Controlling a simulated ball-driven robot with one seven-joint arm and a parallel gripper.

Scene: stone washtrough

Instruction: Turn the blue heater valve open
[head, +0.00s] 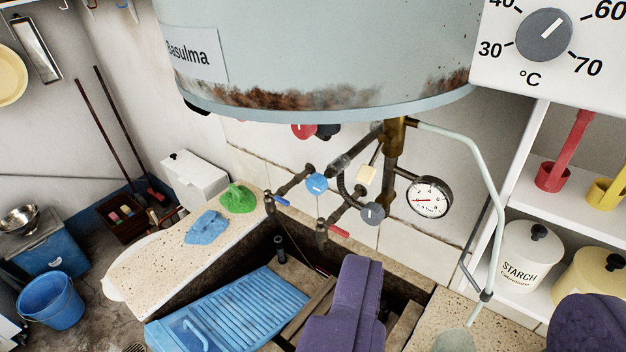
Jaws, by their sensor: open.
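The blue heater valve (317,183) is a round blue knob with a small pale mark, on the dark pipework below the heater. I cannot tell from the mark how far it is turned. The water heater (340,50) is a large pale blue tank with a rusty lower rim. A grey round knob (373,212) sits to the lower right of the blue one. A blue tap lever (275,199) and a red tap lever (335,231) are lower down.
A pressure gauge (430,197) and a pale bent pipe (490,190) stand right of the valves. Below is the stone trough (165,262) with a blue washboard (235,310). A white shelf (530,180) bounds the right.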

